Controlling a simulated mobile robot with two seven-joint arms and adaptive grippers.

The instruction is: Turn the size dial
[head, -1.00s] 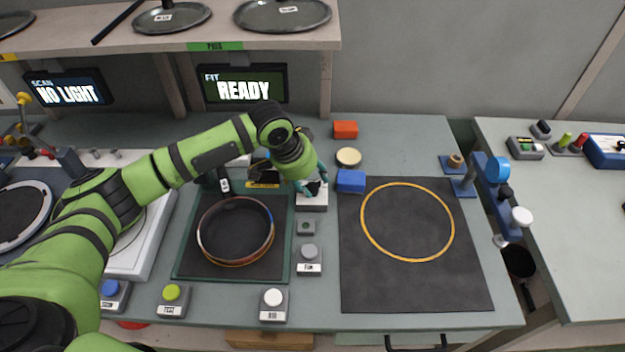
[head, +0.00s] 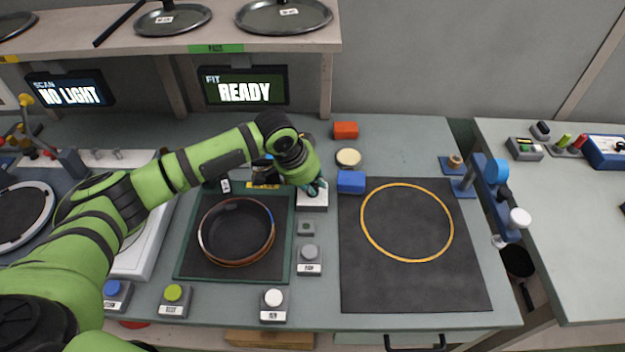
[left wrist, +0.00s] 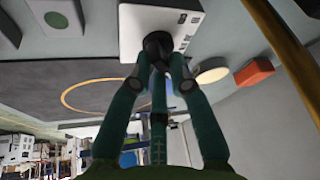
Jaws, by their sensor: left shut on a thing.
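The size dial is a black knob (left wrist: 158,42) on a white box with dark markings; the box (head: 312,203) stands right of the pan's green-edged mat in the head view. My left gripper (head: 316,187) reaches down over this box and hides most of the knob there. In the left wrist view my left gripper's teal fingers (left wrist: 157,76) are closed around the knob. The dial's exact setting cannot be read. My right gripper is not in view.
A dark pan (head: 236,232) sits on the mat left of the dial. A blue block (head: 351,181) stands close on the dial's right. A button box (head: 309,255) stands in front. The FIT screen (head: 244,87) behind reads READY. A black mat (head: 415,285) with an orange ring lies right.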

